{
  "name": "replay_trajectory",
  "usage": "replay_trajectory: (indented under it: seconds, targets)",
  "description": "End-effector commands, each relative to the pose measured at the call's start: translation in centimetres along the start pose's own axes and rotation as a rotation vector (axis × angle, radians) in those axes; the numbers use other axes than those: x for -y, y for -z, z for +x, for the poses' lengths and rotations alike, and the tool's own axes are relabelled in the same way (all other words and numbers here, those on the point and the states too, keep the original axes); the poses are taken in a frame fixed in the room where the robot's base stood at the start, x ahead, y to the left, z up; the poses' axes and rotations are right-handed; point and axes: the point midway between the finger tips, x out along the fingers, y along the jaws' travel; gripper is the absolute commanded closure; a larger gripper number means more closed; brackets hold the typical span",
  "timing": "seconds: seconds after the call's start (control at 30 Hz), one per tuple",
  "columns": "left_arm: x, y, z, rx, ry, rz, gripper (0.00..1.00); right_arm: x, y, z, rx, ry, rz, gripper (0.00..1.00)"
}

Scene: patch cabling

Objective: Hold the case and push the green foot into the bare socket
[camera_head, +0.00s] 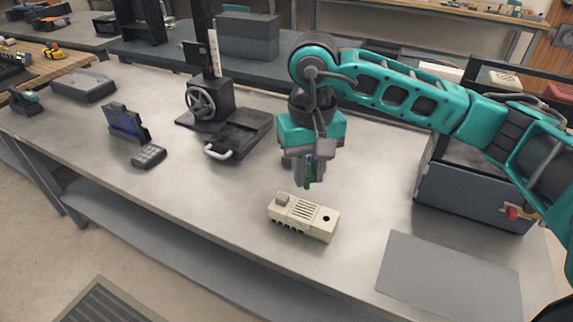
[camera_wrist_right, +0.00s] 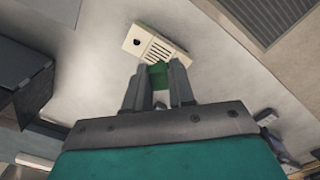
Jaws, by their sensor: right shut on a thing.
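The case (camera_head: 303,216) is a cream box with slots, a dark round hole and a raised block on top, lying on the grey bench. It also shows in the right wrist view (camera_wrist_right: 160,48), beyond the fingertips. My right gripper (camera_head: 309,182) is above and behind the case, pointing down, apart from it. It is shut on the green foot (camera_wrist_right: 158,72), a small green piece between the fingers, partly hidden by them. The dark round hole (camera_head: 326,218) at the right end of the case may be the bare socket; I cannot be sure. My left gripper is not in view.
A black press with a handwheel (camera_head: 201,101) stands behind left. A small screen (camera_head: 125,122) and keypad (camera_head: 149,156) stand further left. A grey box (camera_head: 474,196) is at right, with a flat grey mat (camera_head: 449,278) in front. Bench around the case is clear.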

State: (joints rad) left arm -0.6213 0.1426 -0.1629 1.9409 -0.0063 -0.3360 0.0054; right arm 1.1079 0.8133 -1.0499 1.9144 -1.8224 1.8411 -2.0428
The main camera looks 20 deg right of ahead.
Motion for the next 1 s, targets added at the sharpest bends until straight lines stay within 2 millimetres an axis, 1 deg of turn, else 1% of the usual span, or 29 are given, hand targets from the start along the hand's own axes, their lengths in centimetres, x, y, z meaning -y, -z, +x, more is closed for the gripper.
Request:
replay_trajectory:
  seconds: [0.03,0.2,0.3,0.4,0.47,0.57,0.83,1.0]
  targets:
    - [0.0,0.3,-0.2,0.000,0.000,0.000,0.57,-1.0,0.4,-1.7,-0.010,-0.005,0.052,1.00]
    - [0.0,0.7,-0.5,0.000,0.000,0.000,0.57,-3.4,0.6,-5.7,-0.007,-0.004,0.232,1.00]
    - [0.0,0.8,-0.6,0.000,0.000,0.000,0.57,-4.4,0.6,-7.3,-0.003,0.003,0.313,1.00]
    - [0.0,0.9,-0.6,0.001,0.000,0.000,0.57,-5.0,0.4,-8.3,0.001,0.008,0.363,1.00]
    - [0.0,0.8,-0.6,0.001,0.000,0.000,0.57,-5.1,0.4,-8.4,0.003,0.010,0.379,1.00]
    - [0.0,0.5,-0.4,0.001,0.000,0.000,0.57,-5.2,0.3,-8.0,0.005,0.011,0.387,1.00]
    - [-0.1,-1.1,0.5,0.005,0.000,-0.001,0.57,-5.2,0.3,-5.4,0.006,0.010,0.386,1.00]
    - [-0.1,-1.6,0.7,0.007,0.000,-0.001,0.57,-5.2,0.3,-4.6,0.005,0.012,0.386,1.00]
